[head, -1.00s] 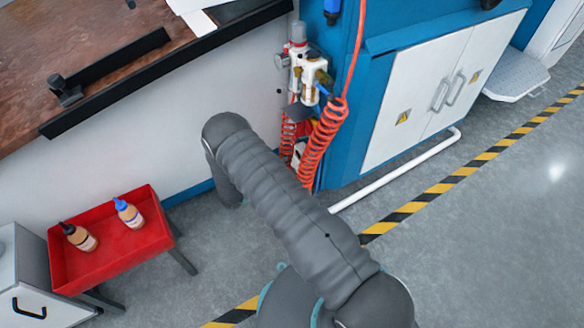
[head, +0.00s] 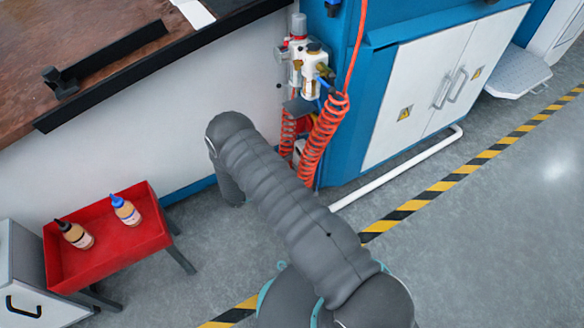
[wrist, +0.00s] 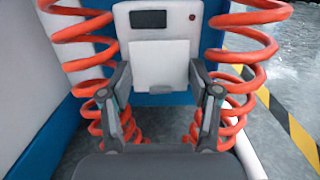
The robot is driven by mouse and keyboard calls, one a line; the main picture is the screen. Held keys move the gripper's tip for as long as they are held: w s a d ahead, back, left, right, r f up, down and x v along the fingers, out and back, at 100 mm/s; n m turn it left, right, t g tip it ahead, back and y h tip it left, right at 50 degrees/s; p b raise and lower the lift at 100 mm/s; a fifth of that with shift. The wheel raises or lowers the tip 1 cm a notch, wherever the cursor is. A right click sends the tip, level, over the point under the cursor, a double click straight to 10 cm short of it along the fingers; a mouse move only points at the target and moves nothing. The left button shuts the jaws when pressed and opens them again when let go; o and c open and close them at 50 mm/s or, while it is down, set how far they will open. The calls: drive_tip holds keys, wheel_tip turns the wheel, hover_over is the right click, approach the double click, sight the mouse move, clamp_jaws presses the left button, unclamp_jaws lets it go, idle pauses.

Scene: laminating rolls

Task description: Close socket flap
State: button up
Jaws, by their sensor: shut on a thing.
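How far the flap stands off the box cannot be told. In the head view my arm hides the gripper and the flap.
Red coiled hoses (wrist: 245,55) hang on both sides of the box, close to my fingers. In the head view an air regulator (head: 312,68) sits above them, with a blue cabinet (head: 378,60) to the right. A red tray (head: 110,255) with two bottles stands lower left.

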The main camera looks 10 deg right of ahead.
idle(0.4)
drive_tip(key=o, duration=1.2)
drive_tip(key=shift+c, duration=0.2)
drive_tip(key=v, duration=1.2)
drive_tip(key=shift+f, duration=0.3)
drive_tip(key=shift+d, duration=0.1)
